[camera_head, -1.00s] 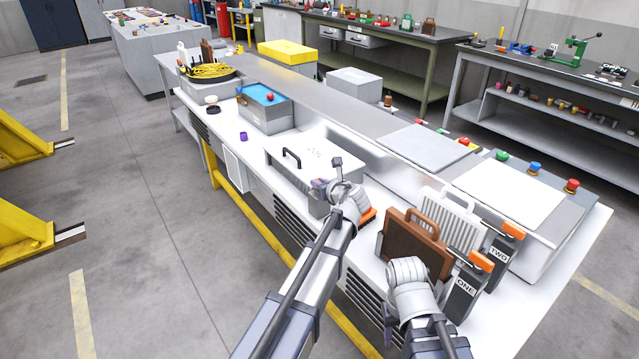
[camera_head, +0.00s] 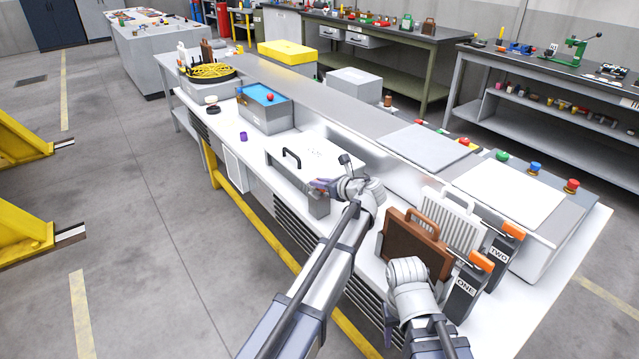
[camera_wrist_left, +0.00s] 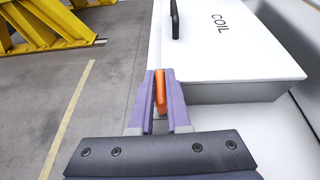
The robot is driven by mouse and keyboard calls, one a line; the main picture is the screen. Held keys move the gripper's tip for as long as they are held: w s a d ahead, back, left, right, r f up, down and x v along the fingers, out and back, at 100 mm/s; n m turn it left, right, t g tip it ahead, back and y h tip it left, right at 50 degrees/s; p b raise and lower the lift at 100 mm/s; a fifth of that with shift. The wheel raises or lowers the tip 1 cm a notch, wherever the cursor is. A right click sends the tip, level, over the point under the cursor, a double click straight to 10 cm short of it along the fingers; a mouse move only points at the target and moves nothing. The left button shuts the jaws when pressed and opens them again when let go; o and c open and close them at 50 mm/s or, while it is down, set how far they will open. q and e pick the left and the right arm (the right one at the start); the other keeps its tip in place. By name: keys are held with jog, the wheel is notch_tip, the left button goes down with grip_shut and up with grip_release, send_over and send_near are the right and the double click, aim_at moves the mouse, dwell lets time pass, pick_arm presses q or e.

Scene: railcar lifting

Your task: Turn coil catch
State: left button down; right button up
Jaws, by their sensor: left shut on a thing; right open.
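The white coil box (camera_head: 325,150) has a black handle and the word COIL on its lid. Its lid also shows in the left wrist view (camera_wrist_left: 235,55). My left gripper (camera_head: 322,184) is at the near right corner of the box, above a grey block (camera_head: 319,205). In the left wrist view its purple fingers are shut on the orange coil catch (camera_wrist_left: 160,92), beside the box's near edge. The catch is hidden in the head view. My right gripper (camera_head: 390,322) is low at the front, beside the brown case; it is open and its fingers are mostly hidden.
A brown case (camera_head: 415,248) and a white ribbed case (camera_head: 453,222) stand upright to the right. Posts marked ONE (camera_head: 462,295) and TWO (camera_head: 497,252) have orange levers. A blue-topped box (camera_head: 265,105) stands further left.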

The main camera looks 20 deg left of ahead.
pick_arm(q)
jog(key=n+g, duration=0.2)
jog(key=n+g+y, duration=0.1)
jog(key=g, duration=0.1)
jog(key=n+g+y, duration=0.1)
jog(key=n+g, duration=0.1)
jog(key=shift+w+d+n, duration=0.1)
jog(key=shift+w+n, duration=0.2)
jog(key=shift+s+n+g, duration=0.2)
jog(key=shift+n+g, duration=2.1)
jog(key=shift+g, duration=0.4)
jog(key=shift+s+g, duration=0.1)
jog(key=shift+g, duration=0.2)
jog(key=c, duration=0.9)
grip_release()
jog(key=shift+r, duration=0.1)
notch_tip(320, 180, up, 10)
jog(key=p, duration=1)
